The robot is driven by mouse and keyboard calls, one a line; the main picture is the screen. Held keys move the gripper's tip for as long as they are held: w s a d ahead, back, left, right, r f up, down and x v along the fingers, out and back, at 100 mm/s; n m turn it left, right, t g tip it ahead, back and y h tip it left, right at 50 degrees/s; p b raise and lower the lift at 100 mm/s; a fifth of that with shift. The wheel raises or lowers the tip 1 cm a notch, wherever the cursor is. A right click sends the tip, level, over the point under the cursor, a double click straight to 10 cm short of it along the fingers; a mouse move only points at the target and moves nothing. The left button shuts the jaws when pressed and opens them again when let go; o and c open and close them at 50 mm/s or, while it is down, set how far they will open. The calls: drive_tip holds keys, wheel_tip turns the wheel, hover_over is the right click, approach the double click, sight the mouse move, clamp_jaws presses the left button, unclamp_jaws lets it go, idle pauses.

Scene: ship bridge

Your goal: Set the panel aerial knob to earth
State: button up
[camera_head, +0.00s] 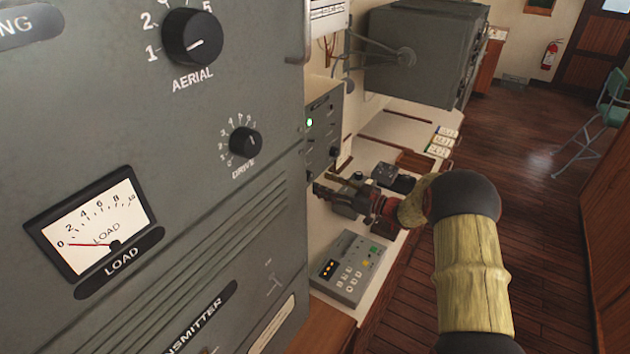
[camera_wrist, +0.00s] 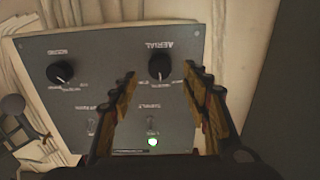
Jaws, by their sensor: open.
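The panel's aerial knob (camera_wrist: 160,64) is a round black knob under the label AERIAL in the wrist view. A white pointer mark on it faces down in that picture; the small position words are too blurred to read. It sits on a small grey panel (camera_wrist: 104,48), which shows at an angle in the head view (camera_head: 322,112), past the big cabinet. My gripper (camera_wrist: 160,70) is open and empty. In the wrist view its fingers appear on either side of the aerial knob; I cannot tell whether they touch it. In the head view the gripper is low before the panel.
A second black knob (camera_wrist: 60,72) and a lit green lamp (camera_wrist: 152,142) are on the panel. The transmitter cabinet (camera_head: 130,130) has its own large AERIAL knob (camera_head: 192,38). A grey keypad box (camera_head: 347,268) is on the desk below my arm.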

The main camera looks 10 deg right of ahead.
sight(311, 178)
drive_tip(key=shift+x, duration=2.2)
drive_tip(key=c, duration=1.1)
drive_tip(key=shift+c, duration=0.3)
